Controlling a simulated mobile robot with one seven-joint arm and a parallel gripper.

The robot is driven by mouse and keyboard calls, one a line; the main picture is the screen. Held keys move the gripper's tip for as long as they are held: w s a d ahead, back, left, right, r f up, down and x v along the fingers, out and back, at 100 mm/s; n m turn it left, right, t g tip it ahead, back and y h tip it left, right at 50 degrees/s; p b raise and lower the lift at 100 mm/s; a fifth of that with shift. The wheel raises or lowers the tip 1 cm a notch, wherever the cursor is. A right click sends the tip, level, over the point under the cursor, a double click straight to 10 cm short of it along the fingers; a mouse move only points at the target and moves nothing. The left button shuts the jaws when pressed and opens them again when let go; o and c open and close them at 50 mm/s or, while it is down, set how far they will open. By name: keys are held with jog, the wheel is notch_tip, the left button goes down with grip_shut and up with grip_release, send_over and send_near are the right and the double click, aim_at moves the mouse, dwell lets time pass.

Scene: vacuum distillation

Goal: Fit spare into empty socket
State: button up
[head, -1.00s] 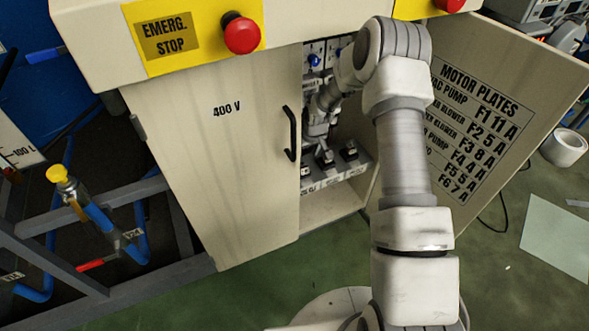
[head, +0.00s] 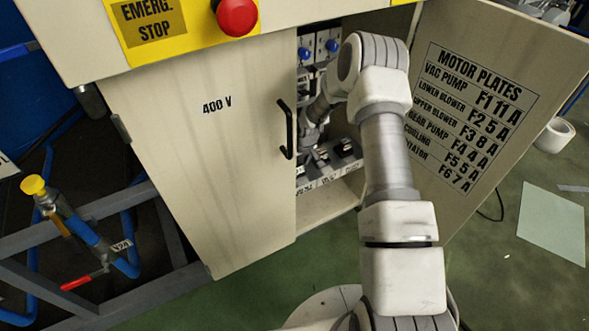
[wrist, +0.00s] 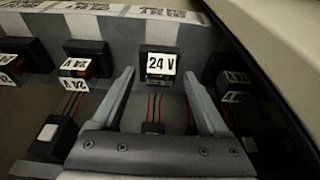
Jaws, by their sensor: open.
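My gripper (wrist: 158,78) is inside the open cabinet, its two fingers apart. In the wrist view a dark block with a white "24 V" label (wrist: 161,63) lies beyond and between the fingertips; I cannot tell whether they touch it. Red wires run below it. I cannot tell which block is the spare or where the empty socket is. In the head view my arm hides much of the cabinet inside, and the block row (head: 335,155) shows only partly.
The closed "400 V" door (head: 205,160) with a black handle (head: 287,130) bounds the opening on the left. The open door with the "MOTOR PLATES" list (head: 470,120) stands on the right. Blue knobs (head: 305,53) sit inside above the blocks. A red emergency button (head: 237,16) is above.

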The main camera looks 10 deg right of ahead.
jog(key=shift+r, duration=0.1)
grip_shut()
dwell(0.3)
